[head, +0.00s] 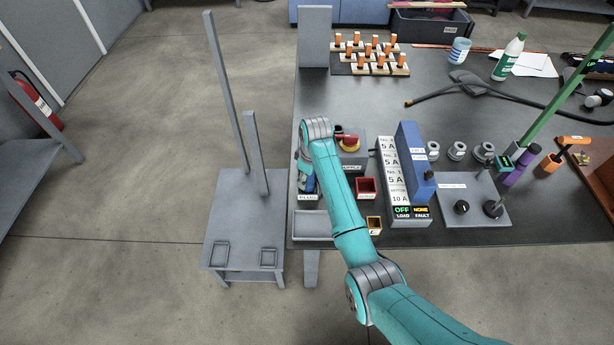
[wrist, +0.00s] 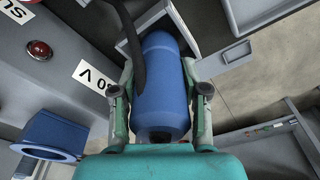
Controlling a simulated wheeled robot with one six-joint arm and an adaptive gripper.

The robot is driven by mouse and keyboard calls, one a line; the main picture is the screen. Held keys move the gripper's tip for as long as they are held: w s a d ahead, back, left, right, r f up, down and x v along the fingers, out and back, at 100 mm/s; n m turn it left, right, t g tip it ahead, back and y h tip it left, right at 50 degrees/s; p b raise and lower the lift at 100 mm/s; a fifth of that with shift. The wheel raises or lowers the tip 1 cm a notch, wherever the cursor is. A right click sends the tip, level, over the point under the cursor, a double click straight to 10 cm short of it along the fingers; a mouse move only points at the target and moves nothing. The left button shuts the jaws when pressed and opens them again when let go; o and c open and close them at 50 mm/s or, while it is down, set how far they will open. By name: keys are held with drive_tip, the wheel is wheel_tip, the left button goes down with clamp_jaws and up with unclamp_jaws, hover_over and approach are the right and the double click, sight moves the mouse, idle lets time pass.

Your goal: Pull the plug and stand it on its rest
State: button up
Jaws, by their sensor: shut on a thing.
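The blue plug (wrist: 162,95) is a thick cylinder between the two fingers of my gripper (wrist: 160,80), which is shut on its sides. A black cable (wrist: 133,50) runs past its far end. That end is at a grey open-sided holder (wrist: 128,22); I cannot tell whether they touch. A blue round socket (wrist: 48,135) sits on the grey housing, apart from the plug, and looks empty. In the head view my gripper (head: 304,172) is mostly hidden by my arm, with a bit of the blue plug (head: 311,185) showing above a "PLUG" label (head: 307,197).
The grey housing carries a red lamp (wrist: 39,50) and a voltage label (wrist: 93,76). A grey tray (head: 312,238) lies in front.

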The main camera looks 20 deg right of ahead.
drive_tip(key=shift+f, duration=0.55)
drive_tip(key=o, duration=1.4)
drive_tip(key=r, duration=0.8)
drive_tip(key=s+d+r, duration=0.1)
drive_tip(key=r, duration=0.2)
drive_tip(key=shift+s+r, duration=0.1)
drive_tip(key=shift+r, duration=0.3)
